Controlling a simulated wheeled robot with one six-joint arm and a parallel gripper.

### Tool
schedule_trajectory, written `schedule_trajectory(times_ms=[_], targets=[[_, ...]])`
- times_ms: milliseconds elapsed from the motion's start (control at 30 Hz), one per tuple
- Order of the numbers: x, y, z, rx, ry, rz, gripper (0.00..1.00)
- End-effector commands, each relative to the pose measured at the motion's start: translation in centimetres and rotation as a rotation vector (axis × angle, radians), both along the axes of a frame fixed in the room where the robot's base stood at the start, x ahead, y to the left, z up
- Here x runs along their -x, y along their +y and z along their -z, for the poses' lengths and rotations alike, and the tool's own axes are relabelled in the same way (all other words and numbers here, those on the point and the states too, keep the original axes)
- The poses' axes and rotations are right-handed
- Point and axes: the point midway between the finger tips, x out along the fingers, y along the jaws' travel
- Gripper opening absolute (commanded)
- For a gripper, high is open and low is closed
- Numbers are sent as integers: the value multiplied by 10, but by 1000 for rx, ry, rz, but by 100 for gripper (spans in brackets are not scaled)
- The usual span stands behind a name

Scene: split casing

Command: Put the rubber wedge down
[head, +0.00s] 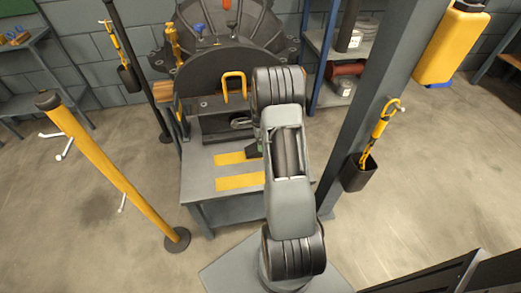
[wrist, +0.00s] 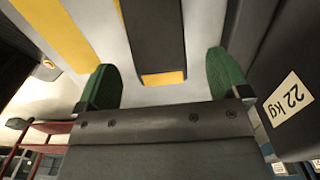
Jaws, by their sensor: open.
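The rubber wedge (wrist: 152,35) is a dark block with a yellow end, lying on the light grey bench top in the wrist view. My gripper (wrist: 163,66) is open. Its two green fingers stand on either side of the wedge, with a visible gap on each side. In the head view a small dark piece beside my arm on the bench (head: 197,187) is probably part of the wedge or my gripper; I cannot tell which. My arm hides most of that spot.
Yellow strips (head: 239,182) mark the bench top. A large dark round casing (head: 212,75) with a yellow handle stands at its back. A grey post (head: 375,105) stands right of my arm.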

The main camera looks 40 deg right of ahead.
Motion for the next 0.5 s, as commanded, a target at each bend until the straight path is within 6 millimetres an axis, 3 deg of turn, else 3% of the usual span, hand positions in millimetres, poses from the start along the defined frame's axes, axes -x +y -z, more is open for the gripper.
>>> schedule_trajectory(times_ms=[500], targets=[[2, 2, 52, 0, 1, -1, 94]])
